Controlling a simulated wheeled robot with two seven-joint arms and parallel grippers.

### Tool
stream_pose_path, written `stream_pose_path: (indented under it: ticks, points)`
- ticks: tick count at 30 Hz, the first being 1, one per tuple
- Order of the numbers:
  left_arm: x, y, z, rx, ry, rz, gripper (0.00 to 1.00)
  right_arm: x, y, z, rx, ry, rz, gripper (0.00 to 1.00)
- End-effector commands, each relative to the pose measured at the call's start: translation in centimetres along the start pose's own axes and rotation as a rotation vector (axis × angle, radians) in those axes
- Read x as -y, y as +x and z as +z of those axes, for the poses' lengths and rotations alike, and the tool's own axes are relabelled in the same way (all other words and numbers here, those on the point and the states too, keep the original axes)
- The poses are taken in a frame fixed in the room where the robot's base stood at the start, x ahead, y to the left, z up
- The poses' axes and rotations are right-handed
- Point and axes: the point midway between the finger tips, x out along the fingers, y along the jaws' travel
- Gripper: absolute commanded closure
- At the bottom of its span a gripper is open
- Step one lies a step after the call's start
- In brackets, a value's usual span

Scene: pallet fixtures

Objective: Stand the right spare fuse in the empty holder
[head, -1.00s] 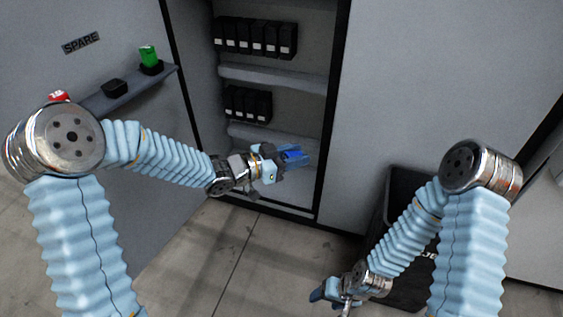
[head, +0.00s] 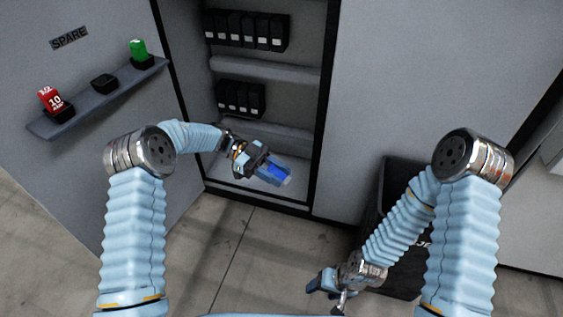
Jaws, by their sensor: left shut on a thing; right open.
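My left gripper (head: 271,168) is shut on a blue fuse (head: 279,174), in front of the cabinet's lower opening. The fuse is tilted and partly covered by the fingers. On the shelf under the SPARE sign, a red fuse (head: 50,100) stands in the left holder. A green fuse (head: 138,50) stands in the right holder. The middle black holder (head: 104,83) is empty. No empty holder can be made out inside the cabinet; my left arm and gripper cover part of its lower area. My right gripper (head: 326,289) is open and empty, low over the floor.
The open cabinet has rows of black blocks, an upper one (head: 246,31) and a lower one (head: 241,98), with grey ledges (head: 265,70) between. A dark bin (head: 398,172) stands at the right, behind my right arm. The spare shelf (head: 80,103) juts from the left panel.

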Motion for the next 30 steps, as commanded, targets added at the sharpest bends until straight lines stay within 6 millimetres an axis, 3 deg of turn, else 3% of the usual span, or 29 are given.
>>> stream_pose_path:
  ticks: [7,22,26,30]
  points:
    - [-0.9,0.0,2.3,0.0,0.045,0.302,0.96,0.0,0.0,0.0,0.0,0.0,0.0,0.34]
    - [-1.4,-0.2,2.7,-0.003,0.064,0.402,0.96,0.0,0.0,0.0,0.0,0.0,0.0,0.34]
    - [-1.2,0.3,1.5,-0.001,0.061,0.383,0.96,0.0,0.0,0.0,0.0,0.0,0.0,0.34]
    - [-0.7,1.7,-2.3,0.004,0.046,0.272,0.96,0.0,0.0,0.0,0.0,0.0,0.0,0.34]
